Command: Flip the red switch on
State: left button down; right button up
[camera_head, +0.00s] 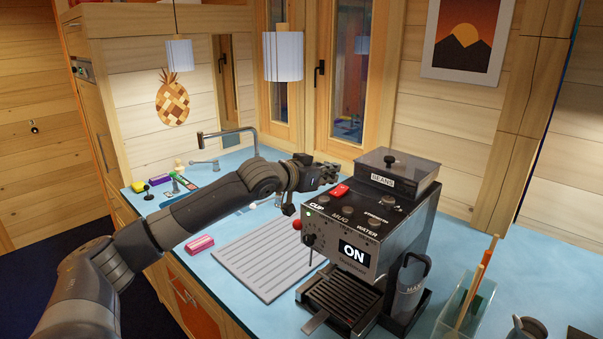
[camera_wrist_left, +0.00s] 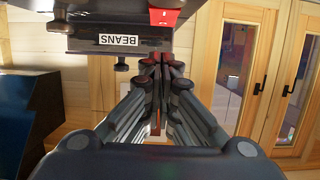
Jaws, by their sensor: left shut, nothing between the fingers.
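The red switch (camera_head: 340,191) sits on the top left edge of the black coffee machine (camera_head: 378,225), whose front display reads "ON". In the left wrist view the red switch (camera_wrist_left: 165,17) shows at the top, just beyond my fingertips. My left gripper (camera_head: 328,175) is shut and empty, above and slightly left of the switch, apart from it as far as I can tell. Its shut fingers also show in the left wrist view (camera_wrist_left: 161,75). The bean hopper (camera_head: 398,174), labelled "BEANS", stands on the machine behind the switch. My right gripper is not in view.
A grey ribbed drain mat (camera_head: 268,258) and a pink block (camera_head: 200,245) lie on the blue counter left of the machine. A tap (camera_head: 228,133) stands behind my arm. A clear container with sticks (camera_head: 468,308) stands at the right.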

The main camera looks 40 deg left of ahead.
pick_arm(q)
jog(key=shift+s+a+f+b, duration=0.15)
jog(key=shift+s+b, duration=0.5)
jog(key=shift+b, duration=0.25)
jog(key=f+b+v, duration=0.1)
jog(key=b+v, duration=0.5)
jog(key=v, duration=0.2)
jog(key=shift+s+b, duration=0.3)
jog(key=shift+s, duration=0.15)
